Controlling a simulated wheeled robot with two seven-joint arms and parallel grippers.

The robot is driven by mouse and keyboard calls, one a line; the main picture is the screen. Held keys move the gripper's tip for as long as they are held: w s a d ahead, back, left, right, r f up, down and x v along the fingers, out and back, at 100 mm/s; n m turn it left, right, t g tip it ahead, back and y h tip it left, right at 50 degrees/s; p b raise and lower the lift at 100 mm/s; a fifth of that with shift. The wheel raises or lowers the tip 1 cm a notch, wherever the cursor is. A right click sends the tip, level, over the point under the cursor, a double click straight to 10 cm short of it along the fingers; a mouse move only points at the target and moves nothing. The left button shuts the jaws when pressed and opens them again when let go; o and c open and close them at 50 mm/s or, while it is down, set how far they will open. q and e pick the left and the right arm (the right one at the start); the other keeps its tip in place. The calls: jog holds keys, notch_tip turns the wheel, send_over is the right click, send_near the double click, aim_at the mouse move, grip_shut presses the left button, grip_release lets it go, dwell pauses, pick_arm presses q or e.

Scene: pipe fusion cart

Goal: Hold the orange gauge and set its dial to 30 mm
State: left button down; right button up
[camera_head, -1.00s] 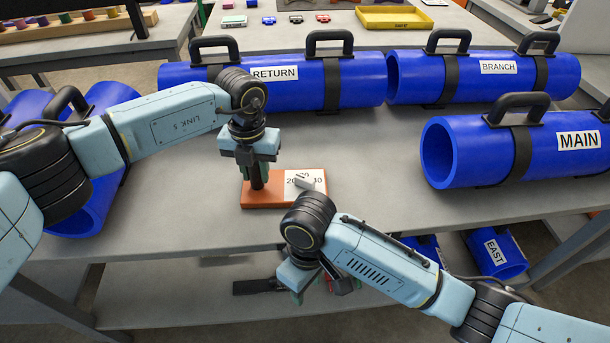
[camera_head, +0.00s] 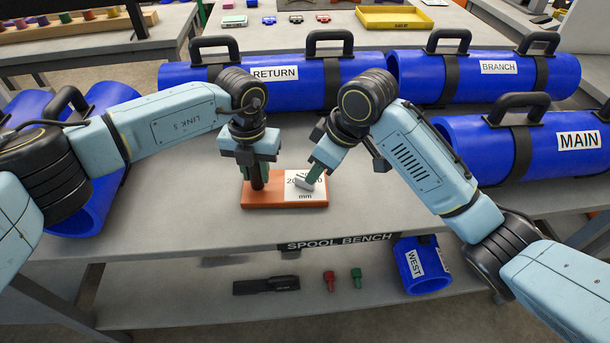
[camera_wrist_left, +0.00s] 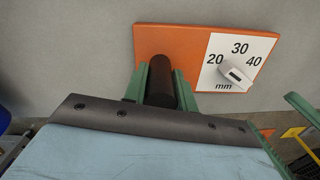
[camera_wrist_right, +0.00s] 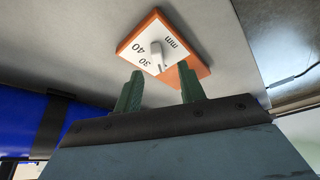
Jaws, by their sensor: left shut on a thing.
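The orange gauge (camera_head: 285,203) lies flat on the bench, with a white dial face (camera_wrist_left: 262,41) marked 20, 30, 40 and mm. A black upright post (camera_wrist_left: 178,75) stands at its other end. My left gripper (camera_head: 257,182) is shut on that post. The grey dial knob (camera_wrist_left: 236,74) sits tilted on the face in the left wrist view; one end lies towards the 20, but which end is the pointer is unclear. My right gripper (camera_head: 314,172) is above the dial. In the right wrist view its fingers (camera_wrist_right: 160,72) are apart, with the knob (camera_wrist_right: 157,56) beyond their tips.
Blue pipes labelled RETURN (camera_head: 285,92), BRANCH (camera_head: 470,85) and MAIN (camera_head: 545,150) lie behind and to the right. The lower shelf holds a black tool (camera_head: 266,286), a red piece (camera_head: 329,281), a green piece (camera_head: 356,279) and the WEST pipe (camera_head: 430,280).

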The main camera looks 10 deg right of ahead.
jog(key=shift+w, duration=0.3)
jog(key=shift+w+a+f, duration=0.1)
jog(key=shift+a+f, duration=0.05)
jog(key=shift+f, duration=0.1)
jog(key=shift+x, duration=2.6)
grip_shut()
